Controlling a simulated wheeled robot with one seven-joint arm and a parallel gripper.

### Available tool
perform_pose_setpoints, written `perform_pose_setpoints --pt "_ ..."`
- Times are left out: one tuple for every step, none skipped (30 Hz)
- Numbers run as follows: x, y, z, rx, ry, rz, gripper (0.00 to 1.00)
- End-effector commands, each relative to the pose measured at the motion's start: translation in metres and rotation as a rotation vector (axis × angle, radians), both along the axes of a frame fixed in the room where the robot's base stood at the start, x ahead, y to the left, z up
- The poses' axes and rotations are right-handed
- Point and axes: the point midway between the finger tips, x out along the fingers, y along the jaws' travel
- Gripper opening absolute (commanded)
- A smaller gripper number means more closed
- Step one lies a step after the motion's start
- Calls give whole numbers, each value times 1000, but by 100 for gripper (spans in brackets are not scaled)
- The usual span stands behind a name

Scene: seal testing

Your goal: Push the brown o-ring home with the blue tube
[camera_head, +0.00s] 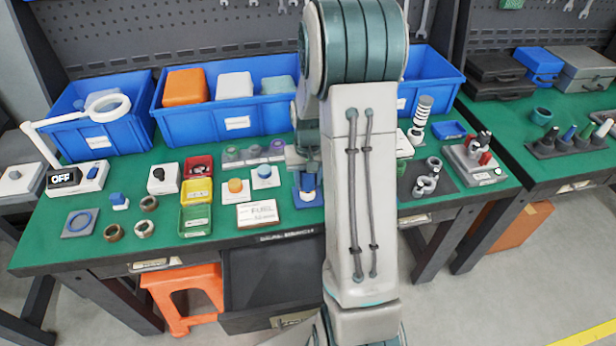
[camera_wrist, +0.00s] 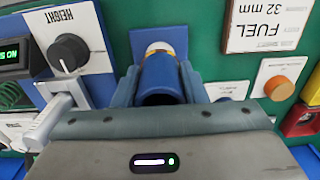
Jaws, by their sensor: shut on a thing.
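My gripper (camera_wrist: 160,78) is shut on the blue tube (camera_wrist: 161,72), with one finger on each side of it in the wrist view. The tube's open end faces the camera. Its far end is at a pale, rounded piece (camera_wrist: 159,47) on a blue plate (camera_wrist: 158,33). I cannot tell whether the tube is around that piece or only above it. In the head view my gripper (camera_head: 304,163) is above the blue plate (camera_head: 309,201), partly hidden by my arm.
A FUEL 32 mm sign (camera_wrist: 268,25) and an orange button (camera_wrist: 278,88) are to the right in the wrist view. A HEIGHT knob panel (camera_wrist: 72,35) is close on the left. Loose rings (camera_head: 115,232) lie on the green bench (camera_head: 60,250) at left.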

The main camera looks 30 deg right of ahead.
Motion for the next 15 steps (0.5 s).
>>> perform_pose_setpoints --pt "0 0 1 0 1 0 16" --pt "0 0 2 0 1 0 16" --pt "0 0 4 0 1 0 16" --pt "0 0 6 0 1 0 16" --pt "0 0 8 0 0 0 16" --pt "0 0 11 0 0 0 16" --pt "0 0 13 0 0 0 16" --pt "0 0 15 0 0 0 16" --pt "0 0 18 0 -1 0 16" --pt "0 0 20 0 -1 0 16" --pt "0 0 23 0 -1 0 16" --pt "0 0 25 0 -1 0 16" --pt "0 0 28 0 -1 0 16" --pt "0 0 30 0 -1 0 16" --pt "0 0 32 0 -1 0 16"
